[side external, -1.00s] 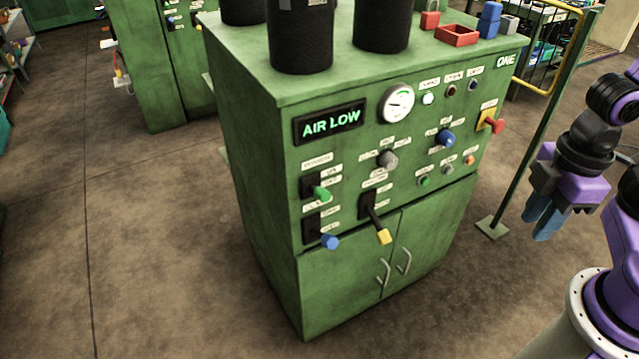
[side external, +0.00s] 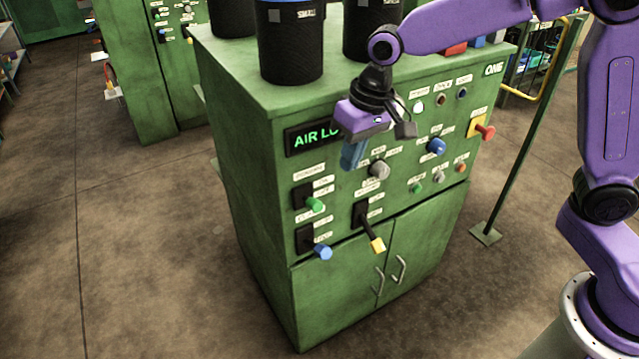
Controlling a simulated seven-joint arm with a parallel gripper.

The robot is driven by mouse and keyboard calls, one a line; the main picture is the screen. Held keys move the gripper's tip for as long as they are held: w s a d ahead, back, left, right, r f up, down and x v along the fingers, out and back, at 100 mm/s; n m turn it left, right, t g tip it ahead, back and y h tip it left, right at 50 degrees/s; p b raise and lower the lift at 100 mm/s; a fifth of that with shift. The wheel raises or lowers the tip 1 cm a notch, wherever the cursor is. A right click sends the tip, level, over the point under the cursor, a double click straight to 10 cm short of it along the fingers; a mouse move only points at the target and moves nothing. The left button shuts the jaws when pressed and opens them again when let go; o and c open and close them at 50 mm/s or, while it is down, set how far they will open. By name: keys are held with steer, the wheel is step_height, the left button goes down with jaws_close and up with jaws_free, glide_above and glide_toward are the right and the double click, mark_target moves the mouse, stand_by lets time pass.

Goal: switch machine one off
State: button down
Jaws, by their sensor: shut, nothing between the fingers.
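Machine one is a green cabinet (side external: 245,205) marked ONE at its upper right. Its front holds a lit display (side external: 308,139), partly hidden by my gripper, with "AIR LO" readable. Below are a green-tipped lever (side external: 315,204), a blue-tipped lever (side external: 322,252) and a yellow-tipped lever (side external: 377,245), all tilted down. A grey knob (side external: 379,170), a blue knob (side external: 436,147) and a red knob on a yellow plate (side external: 485,132) sit to the right. My gripper (side external: 352,158) is shut and empty, in front of the panel, above the green and yellow levers. It hides the gauge.
Black cylinders (side external: 290,45) stand on top of the cabinet. Small buttons (side external: 417,188) sit low on the panel's right. Two cabinet doors with handles (side external: 398,270) are below. A green post (side external: 520,150) stands at right. The floor in front is clear.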

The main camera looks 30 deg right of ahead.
steer(key=w, duration=0.1)
steer(key=w+m, duration=0.1)
steer(key=w, duration=0.1)
steer(key=w+a+m, duration=0.1)
steer(key=w, duration=0.1)
steer(key=shift+f, duration=0.4)
glide_toward(310, 203)
steer(key=f, duration=0.3)
steer(key=w+d+f, duration=0.1)
steer(key=f, duration=0.1)
steer(key=shift+w+f, duration=0.1)
steer(key=shift+f, duration=0.25)
